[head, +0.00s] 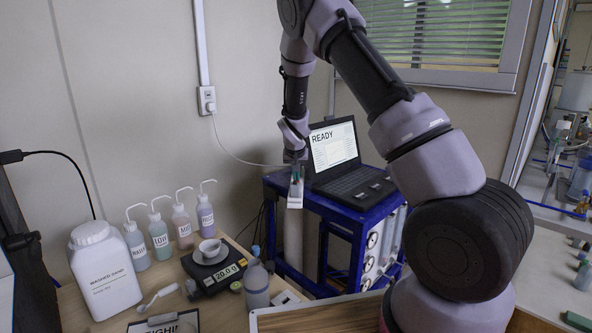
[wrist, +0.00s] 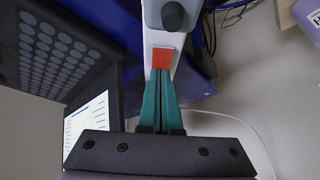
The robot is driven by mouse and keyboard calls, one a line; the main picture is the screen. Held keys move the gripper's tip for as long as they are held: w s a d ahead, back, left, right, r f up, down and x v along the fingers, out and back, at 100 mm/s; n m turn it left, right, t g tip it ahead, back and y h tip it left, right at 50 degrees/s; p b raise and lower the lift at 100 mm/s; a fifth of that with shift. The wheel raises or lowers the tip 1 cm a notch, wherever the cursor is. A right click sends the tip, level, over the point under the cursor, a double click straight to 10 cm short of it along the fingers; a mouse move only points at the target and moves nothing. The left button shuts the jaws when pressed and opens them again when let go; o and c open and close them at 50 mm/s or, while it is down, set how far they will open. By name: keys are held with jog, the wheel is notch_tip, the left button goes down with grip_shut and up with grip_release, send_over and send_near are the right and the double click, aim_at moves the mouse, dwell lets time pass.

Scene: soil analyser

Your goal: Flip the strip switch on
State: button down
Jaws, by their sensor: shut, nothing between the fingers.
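The white power strip (wrist: 155,38) runs away from my fingertips in the wrist view, with a red rocker switch (wrist: 163,58) at its near end. In the head view, the strip's white end (head: 294,203) shows at the front left edge of the blue cart. My gripper (wrist: 164,73) is shut and empty. Its green fingers point at the red switch, with the tips at or very close to its near edge; I cannot tell whether they touch. It also shows above the strip in the head view (head: 297,182). Which way the switch is set cannot be told.
A grey plug (wrist: 173,15) sits on the strip beyond the switch. A laptop (head: 345,160) reading READY stands on the blue cart (head: 340,217). A wooden table (head: 235,310) at left holds several bottles and a scale (head: 213,268). A cable runs from the wall socket (head: 207,100).

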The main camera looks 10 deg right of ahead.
jog(key=shift+w+f, duration=0.1)
dwell(0.3)
jog(key=shift+w+f+g, duration=0.15)
jog(key=shift+f+g, duration=0.05)
jog(key=shift+g, duration=0.2)
jog(key=shift+s+a+f, duration=0.1)
jog(key=shift+s+a, duration=0.05)
jog(key=shift+s, duration=0.7)
